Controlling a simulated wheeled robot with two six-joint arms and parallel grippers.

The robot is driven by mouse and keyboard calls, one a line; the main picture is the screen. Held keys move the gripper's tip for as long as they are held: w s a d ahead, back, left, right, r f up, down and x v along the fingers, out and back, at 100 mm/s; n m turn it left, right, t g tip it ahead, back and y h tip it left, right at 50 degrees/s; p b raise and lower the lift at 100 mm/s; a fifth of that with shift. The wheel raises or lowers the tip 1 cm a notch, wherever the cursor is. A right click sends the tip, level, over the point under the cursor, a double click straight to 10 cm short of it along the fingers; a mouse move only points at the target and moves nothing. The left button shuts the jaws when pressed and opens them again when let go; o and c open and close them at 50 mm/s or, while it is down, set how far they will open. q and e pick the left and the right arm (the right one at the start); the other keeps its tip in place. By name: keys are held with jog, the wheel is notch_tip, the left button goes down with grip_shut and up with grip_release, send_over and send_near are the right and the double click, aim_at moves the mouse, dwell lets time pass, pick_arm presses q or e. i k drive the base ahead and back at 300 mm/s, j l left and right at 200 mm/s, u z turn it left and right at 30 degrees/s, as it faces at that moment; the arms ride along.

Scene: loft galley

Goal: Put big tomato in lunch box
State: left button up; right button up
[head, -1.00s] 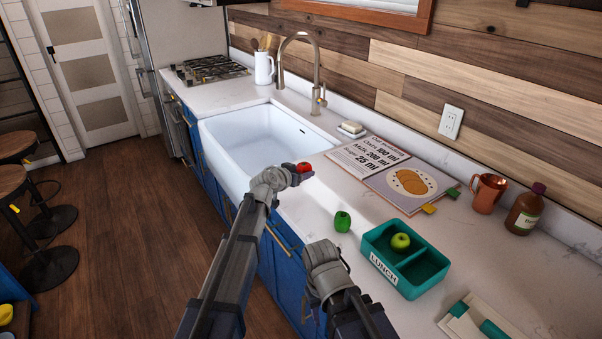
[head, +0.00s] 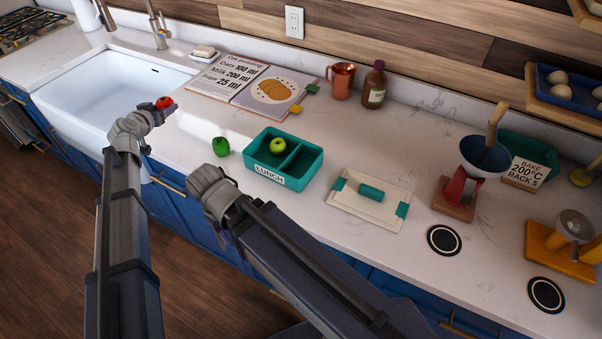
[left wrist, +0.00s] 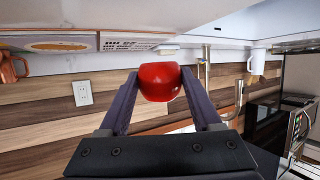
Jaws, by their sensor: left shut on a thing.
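The big red tomato (head: 164,102) is held by my left gripper (head: 160,110), above the counter edge by the sink. In the left wrist view the tomato (left wrist: 159,82) sits between the two fingers of the left gripper (left wrist: 160,90), which touch its sides. The teal lunch box (head: 303,171) stands open on the counter, right of the held tomato, with a divider inside. A green apple (head: 278,146) lies in its left compartment. My right arm reaches in beside the box; its fingers do not show.
A green pepper (head: 221,147) stands just left of the lunch box. A cream board with a teal roll (head: 371,191) lies to its right. Behind are an open recipe book (head: 245,80), a copper mug (head: 341,80) and a brown bottle (head: 374,86). A white sink (head: 115,85) is at left.

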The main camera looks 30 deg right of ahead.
aim_at(301, 172)
jog(key=k, duration=0.85)
jog(key=z, duration=1.2)
